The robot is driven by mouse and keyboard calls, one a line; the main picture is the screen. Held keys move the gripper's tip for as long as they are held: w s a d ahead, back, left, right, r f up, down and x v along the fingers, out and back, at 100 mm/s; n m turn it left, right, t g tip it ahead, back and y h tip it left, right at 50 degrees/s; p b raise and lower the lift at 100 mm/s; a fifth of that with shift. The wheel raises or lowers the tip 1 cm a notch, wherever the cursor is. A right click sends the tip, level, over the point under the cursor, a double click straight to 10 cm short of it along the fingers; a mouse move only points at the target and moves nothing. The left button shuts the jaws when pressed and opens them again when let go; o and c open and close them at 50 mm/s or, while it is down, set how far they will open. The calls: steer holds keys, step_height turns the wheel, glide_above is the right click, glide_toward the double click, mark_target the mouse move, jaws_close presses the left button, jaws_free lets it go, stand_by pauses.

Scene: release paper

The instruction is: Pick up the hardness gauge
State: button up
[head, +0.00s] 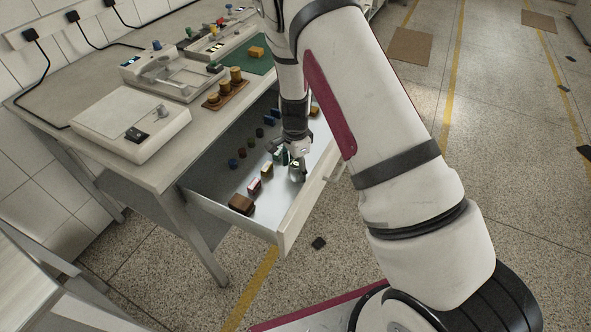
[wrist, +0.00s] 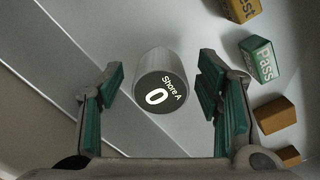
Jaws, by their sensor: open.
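The hardness gauge (wrist: 160,78) is a grey cylinder with a dark round face that reads "Shore A" and "0". In the wrist view it sits between the two green-padded fingers of my gripper (wrist: 162,100), with a gap on each side. My gripper is open and not touching it. In the head view my gripper (head: 291,160) is down inside the open drawer (head: 215,193), near its front panel. The gauge is hard to make out there, small and partly covered by the fingers.
In the head view the drawer holds several small items and a brown block (head: 241,205). Instruments (head: 132,122) stand on the table above.

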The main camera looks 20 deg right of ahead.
mark_target(295, 163)
jaws_close()
step_height(295, 163, up, 10)
steer(key=shift+r, duration=0.1)
stand_by(0.6)
